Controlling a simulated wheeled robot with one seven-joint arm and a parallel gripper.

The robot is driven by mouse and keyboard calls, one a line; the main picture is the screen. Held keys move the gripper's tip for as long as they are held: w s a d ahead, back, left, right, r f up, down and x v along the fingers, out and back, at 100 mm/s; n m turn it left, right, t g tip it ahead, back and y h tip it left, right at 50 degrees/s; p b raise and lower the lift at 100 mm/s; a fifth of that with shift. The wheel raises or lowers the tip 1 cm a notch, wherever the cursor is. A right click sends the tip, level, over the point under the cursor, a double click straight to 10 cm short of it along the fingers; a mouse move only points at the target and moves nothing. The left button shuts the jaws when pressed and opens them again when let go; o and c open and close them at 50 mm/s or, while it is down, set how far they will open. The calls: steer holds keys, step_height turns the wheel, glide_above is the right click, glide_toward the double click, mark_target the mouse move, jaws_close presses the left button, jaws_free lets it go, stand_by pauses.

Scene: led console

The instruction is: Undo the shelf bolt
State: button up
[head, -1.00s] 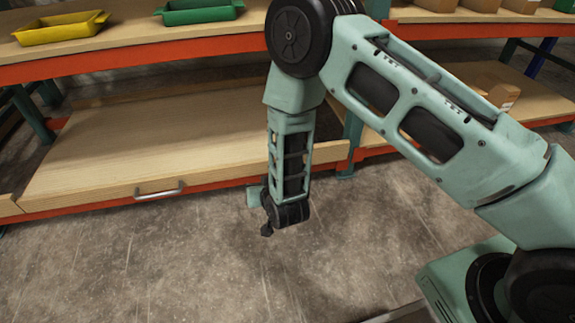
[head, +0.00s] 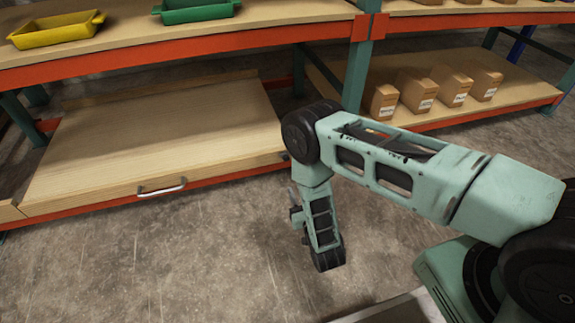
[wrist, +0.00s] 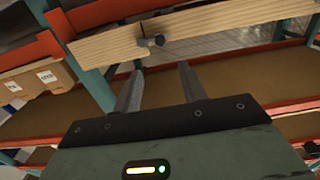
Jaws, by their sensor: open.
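The shelf bolt (wrist: 152,41) shows in the wrist view as a small dark knob on the front edge of a pale wooden shelf board (wrist: 110,45). In the head view the same board (head: 150,140) is the lower pull-out shelf, and a small dark piece (head: 285,157) sits at its right front corner beside my arm. My gripper (wrist: 158,67) is open and empty. Its two fingers point toward the bolt, which appears just beyond and between the tips, apart from them. In the head view my gripper (head: 293,197) is small and partly hidden by my forearm.
A metal handle (head: 161,190) is on the board's front edge. Several cardboard boxes (head: 420,92) stand on the right lower shelf. A yellow bin (head: 55,30) and a green bin (head: 197,10) sit above. A green post (head: 356,75) divides the bays. The floor in front is clear.

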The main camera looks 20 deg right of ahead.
mark_target(287, 159)
steer(key=w+b, duration=0.8)
steer(key=w, duration=0.4)
steer(key=shift+w+f, duration=0.15)
steer(key=shift+w, duration=0.1)
steer(key=shift+w+b, duration=0.5)
steer(key=shift+w, duration=0.3)
